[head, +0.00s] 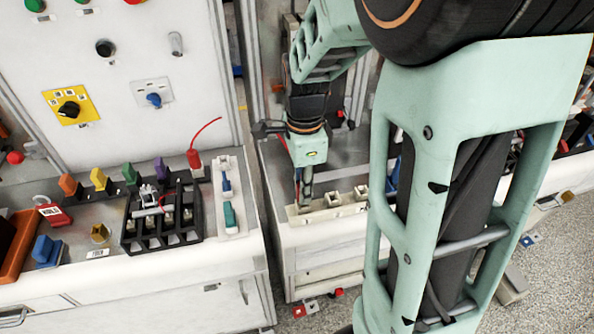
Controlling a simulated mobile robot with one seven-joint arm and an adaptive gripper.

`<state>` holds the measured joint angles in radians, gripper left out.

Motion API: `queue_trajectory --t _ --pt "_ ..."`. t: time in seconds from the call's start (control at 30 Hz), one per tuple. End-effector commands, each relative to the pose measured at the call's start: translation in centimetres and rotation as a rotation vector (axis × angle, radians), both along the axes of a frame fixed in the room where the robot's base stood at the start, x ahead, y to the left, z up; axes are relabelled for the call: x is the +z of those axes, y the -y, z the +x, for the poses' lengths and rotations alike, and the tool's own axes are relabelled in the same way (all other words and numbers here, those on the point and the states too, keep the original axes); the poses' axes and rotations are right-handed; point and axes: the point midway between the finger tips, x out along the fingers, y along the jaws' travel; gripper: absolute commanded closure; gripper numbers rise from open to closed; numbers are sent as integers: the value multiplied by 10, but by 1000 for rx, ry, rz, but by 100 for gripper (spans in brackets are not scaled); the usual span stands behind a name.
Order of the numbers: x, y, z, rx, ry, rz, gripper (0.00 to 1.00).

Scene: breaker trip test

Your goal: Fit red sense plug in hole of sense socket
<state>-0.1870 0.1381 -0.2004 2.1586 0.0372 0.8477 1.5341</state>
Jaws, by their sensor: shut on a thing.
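My gripper (304,200) points down over the left end of a pale socket strip (347,208) on the middle bench. A thin red line shows along the left of the gripper. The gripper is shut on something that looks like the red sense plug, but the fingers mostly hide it. The strip has square openings to the right of the fingertips; I take it to hold the sense socket. I cannot tell whether the plug's tip is in a hole, touching or above it. A red plug-like piece with a red wire (195,160) stands on the left bench.
The left bench carries a black rack (162,232), a white strip with blue and teal parts (228,196), coloured plugs and an orange tray (17,240). A panel with knobs (68,107) stands behind. My arm covers much of the right side.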

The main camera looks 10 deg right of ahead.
Motion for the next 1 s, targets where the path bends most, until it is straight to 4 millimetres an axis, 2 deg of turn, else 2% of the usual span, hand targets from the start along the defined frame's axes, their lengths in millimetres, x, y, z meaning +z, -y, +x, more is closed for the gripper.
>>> queue_trajectory --t 0.5,0.53,0.7,1.0 --pt "-14 0 0 0 -1 0 100" --pt "-13 0 0 0 -1 0 78" --pt "-13 0 0 0 0 0 60" --pt "-11 0 0 0 0 0 60"
